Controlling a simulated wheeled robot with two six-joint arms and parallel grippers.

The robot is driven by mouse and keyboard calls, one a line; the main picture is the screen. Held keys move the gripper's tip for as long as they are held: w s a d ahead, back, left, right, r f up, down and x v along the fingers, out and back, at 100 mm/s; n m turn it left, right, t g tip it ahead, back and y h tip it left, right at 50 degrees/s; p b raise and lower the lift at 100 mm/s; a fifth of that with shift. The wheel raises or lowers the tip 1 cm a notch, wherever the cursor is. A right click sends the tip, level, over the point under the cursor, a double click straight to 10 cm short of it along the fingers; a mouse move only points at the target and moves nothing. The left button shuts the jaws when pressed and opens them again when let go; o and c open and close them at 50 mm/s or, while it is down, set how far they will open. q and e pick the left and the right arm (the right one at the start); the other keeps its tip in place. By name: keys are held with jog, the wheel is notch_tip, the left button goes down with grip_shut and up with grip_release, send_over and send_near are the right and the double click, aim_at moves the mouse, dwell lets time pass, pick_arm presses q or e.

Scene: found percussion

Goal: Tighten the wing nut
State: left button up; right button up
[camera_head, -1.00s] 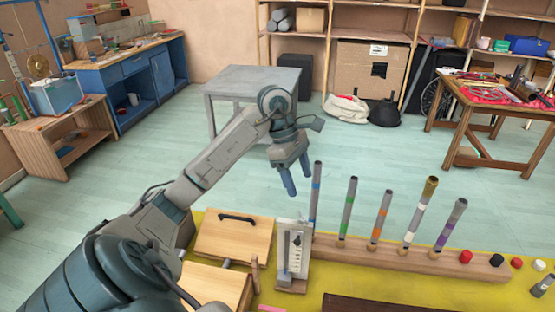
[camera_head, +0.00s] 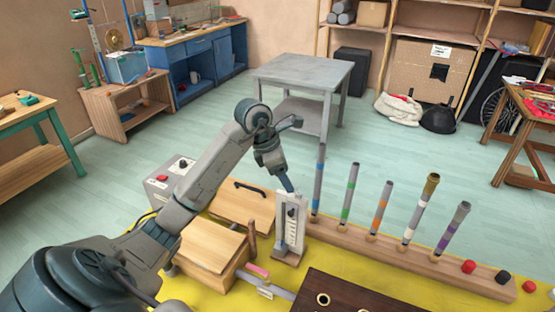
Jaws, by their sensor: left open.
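A white upright stand (camera_head: 300,214) with a slotted, scale-marked front stands on the yellow-topped bench. A small dark piece (camera_head: 291,212) sits on its front, near the top of the slot; I cannot make out whether it is the wing nut. My left gripper (camera_head: 288,187) points down at the top of this stand, very close to it. I cannot tell whether it touches. Its fingers are seen nearly edge-on, so the gap between them hardly shows. My right gripper is not in view.
A wooden rail (camera_head: 400,255) with several upright tubes with coloured bands runs to the right of the stand. Left of it are a wooden box (camera_head: 212,248), a board with a black handle (camera_head: 240,203) and a grey box with a knob (camera_head: 165,180). A dark panel (camera_head: 345,297) lies in front.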

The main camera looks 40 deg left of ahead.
aim_at(295, 194)
pick_arm(q)
jog(key=p+x, duration=0.1)
jog(key=x, duration=0.4)
jog(key=shift+d+r+p, duration=0.1)
jog(key=shift+d+p, duration=0.05)
jog(key=shift+p, duration=0.15)
jog(key=shift+w+f, duration=0.15)
jog(key=shift+f, duration=0.25)
jog(key=shift+c, duration=0.5)
jog(key=c, duration=0.9)
jog(key=shift+f+b, duration=0.15)
jog(key=shift+b, duration=0.25)
jog(key=shift+c, duration=0.2)
jog(key=shift+w+f+m+g+h+b, duration=0.1)
jog(key=shift+m+g+h+b, duration=0.05)
jog(key=shift+m+b, duration=0.35)
jog(key=shift+w+m+g+h+b, duration=0.15)
jog(key=shift+m+b, duration=0.25)
jog(key=shift+m, duration=0.2)
jog(key=shift+m+g+b, duration=0.3)
jog(key=shift+m+b, duration=0.25)
jog(key=shift+m, duration=0.15)
jog(key=shift+r, duration=0.25)
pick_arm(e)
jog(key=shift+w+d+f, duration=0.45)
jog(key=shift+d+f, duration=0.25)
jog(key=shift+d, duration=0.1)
